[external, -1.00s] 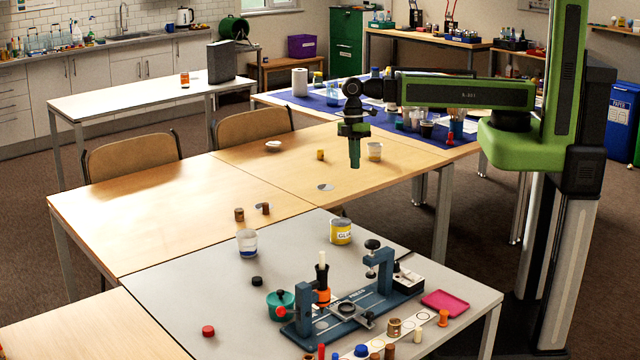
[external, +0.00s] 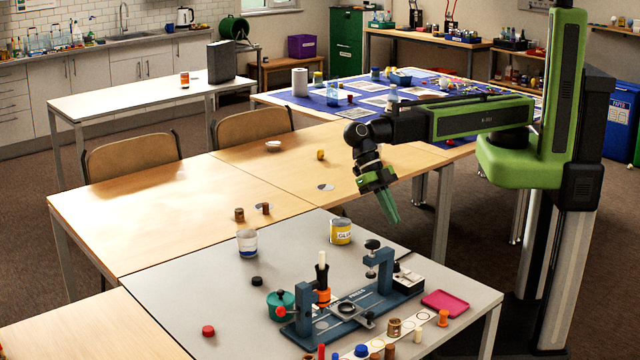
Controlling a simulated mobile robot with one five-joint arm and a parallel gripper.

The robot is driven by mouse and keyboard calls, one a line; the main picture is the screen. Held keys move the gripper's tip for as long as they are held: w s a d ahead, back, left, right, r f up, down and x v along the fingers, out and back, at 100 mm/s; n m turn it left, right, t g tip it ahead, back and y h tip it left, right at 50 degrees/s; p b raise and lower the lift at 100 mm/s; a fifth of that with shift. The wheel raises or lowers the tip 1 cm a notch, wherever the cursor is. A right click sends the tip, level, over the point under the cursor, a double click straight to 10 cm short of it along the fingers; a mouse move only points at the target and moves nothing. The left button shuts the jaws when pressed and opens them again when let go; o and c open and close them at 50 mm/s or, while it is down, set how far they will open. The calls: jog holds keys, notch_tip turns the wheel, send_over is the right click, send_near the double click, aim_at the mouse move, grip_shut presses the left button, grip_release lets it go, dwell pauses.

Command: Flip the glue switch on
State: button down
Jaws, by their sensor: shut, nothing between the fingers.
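My gripper (external: 391,215) is shut and empty. It hangs tilted, its fingers pointing down and to the right, in the air near the back right edge of the grey table (external: 200,290). A small black box with a white front (external: 407,278) sits at the right end of the blue jig (external: 355,312), below and to the right of my gripper in the picture and apart from it. It may be the glue switch; its lever position is too small to tell. A yellow can labelled GLUE (external: 341,232) stands on the table, left of my gripper.
The jig's right post with a black knob (external: 372,245) rises beside the box. A pink tray (external: 447,302) lies right of the box. An orange bottle (external: 322,285) and a teal pot (external: 280,304) stand at the jig's left end. The table's back left is mostly clear.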

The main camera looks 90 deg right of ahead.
jog(key=b, duration=0.8)
send_near(411, 276)
jog(key=shift+s+a, duration=1)
jog(key=shift+s, duration=0.05)
notch_tip(411, 276, down, 4)
jog(key=b, duration=0.4)
jog(key=shift+a, duration=0.1)
